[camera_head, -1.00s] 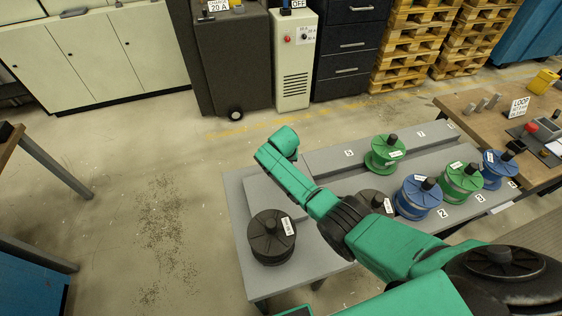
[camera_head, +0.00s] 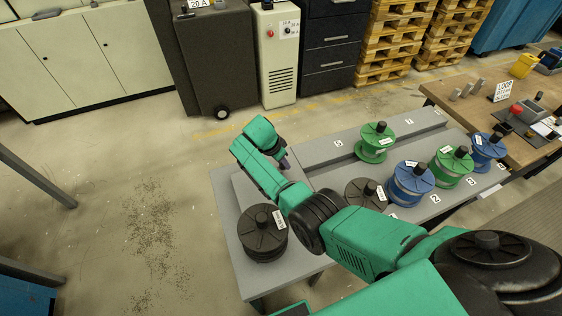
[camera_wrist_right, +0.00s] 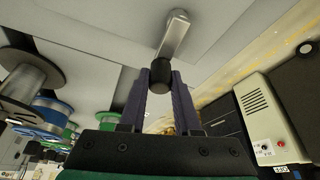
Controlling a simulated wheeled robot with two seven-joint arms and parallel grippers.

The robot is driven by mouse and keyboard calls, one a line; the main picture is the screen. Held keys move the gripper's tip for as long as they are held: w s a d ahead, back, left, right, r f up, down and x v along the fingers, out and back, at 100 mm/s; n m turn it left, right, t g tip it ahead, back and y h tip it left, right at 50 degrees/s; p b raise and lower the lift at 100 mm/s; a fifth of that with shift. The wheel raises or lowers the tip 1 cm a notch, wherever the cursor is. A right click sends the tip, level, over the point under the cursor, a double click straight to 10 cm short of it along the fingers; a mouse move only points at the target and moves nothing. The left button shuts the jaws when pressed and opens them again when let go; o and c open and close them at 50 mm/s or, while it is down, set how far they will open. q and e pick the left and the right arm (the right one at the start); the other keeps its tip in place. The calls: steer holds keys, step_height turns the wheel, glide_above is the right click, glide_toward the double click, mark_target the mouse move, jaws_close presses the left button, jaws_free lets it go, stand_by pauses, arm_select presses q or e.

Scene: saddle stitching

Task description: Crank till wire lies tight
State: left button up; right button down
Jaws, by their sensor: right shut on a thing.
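In the right wrist view my right gripper (camera_wrist_right: 161,88) has its two purple fingers shut on the black knob (camera_wrist_right: 161,72) of a crank. A pale metal crank arm (camera_wrist_right: 174,38) runs from the knob to a round hub at the top. In the head view the right gripper (camera_head: 284,162) points down over the far left part of the grey bench (camera_head: 244,226). The crank is hidden there by my arm. I cannot make out the wire in either view. My left gripper is not in view.
A black spool (camera_head: 262,233) stands on the bench's near left corner. A green spool (camera_head: 374,143), a dark spool (camera_head: 364,195), a blue spool (camera_head: 410,184) and others stand to the right. A wooden table (camera_head: 450,100) with a LOOP sign is at far right. Open floor lies left.

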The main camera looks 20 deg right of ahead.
steer(key=shift+s+m, duration=0.15)
steer(key=shift+m, duration=0.35)
steer(key=shift+r, duration=0.1)
steer(key=c, duration=0.6)
jaws_free()
steer(key=shift+g, duration=0.3)
steer(key=b+v, duration=0.2)
steer(key=v, duration=1.2)
steer(key=shift+s+a+r, duration=0.15)
steer(key=shift+a+r, duration=0.05)
